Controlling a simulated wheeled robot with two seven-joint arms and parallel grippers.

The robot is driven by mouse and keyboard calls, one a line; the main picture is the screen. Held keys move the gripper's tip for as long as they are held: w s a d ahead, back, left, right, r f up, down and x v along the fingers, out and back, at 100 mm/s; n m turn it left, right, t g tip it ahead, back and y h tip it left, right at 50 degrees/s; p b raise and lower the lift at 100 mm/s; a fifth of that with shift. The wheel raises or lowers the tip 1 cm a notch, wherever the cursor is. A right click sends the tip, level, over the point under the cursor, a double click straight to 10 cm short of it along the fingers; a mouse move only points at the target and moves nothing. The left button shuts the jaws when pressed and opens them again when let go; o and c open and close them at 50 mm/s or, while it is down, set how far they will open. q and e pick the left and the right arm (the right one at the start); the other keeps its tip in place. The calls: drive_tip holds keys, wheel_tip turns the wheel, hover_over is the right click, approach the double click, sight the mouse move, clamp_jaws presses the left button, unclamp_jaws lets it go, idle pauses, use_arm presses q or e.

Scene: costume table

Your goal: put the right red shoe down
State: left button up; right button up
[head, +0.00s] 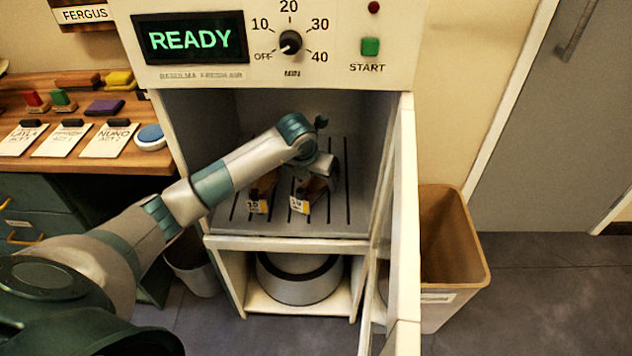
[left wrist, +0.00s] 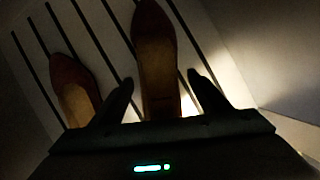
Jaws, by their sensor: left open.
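The right red shoe (head: 314,187) stands on the slatted shelf inside the open cabinet, with a small tag at its near end, partly covered by my gripper in the head view. In the left wrist view the right red shoe (left wrist: 156,62) looks dark reddish and lies between the finger tips. The left red shoe (head: 263,187) stands beside it on the shelf, and it also shows in the left wrist view (left wrist: 72,82). My left gripper (left wrist: 163,88) is open, one finger on each side of the right shoe. Whether a finger touches it I cannot tell. My right gripper is out of view.
The cabinet's open door (head: 404,220) stands at the right, close to the slatted shelf (head: 350,215). The cabinet panel with a READY display (head: 190,39) is above. A bin (head: 455,240) is right of the door. A wooden table (head: 60,150) with cards is at left.

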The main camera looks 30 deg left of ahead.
use_arm(q)
drive_tip(key=v, duration=1.1)
drive_tip(key=shift+f, duration=0.1)
drive_tip(key=shift+s, duration=0.1)
idle(0.4)
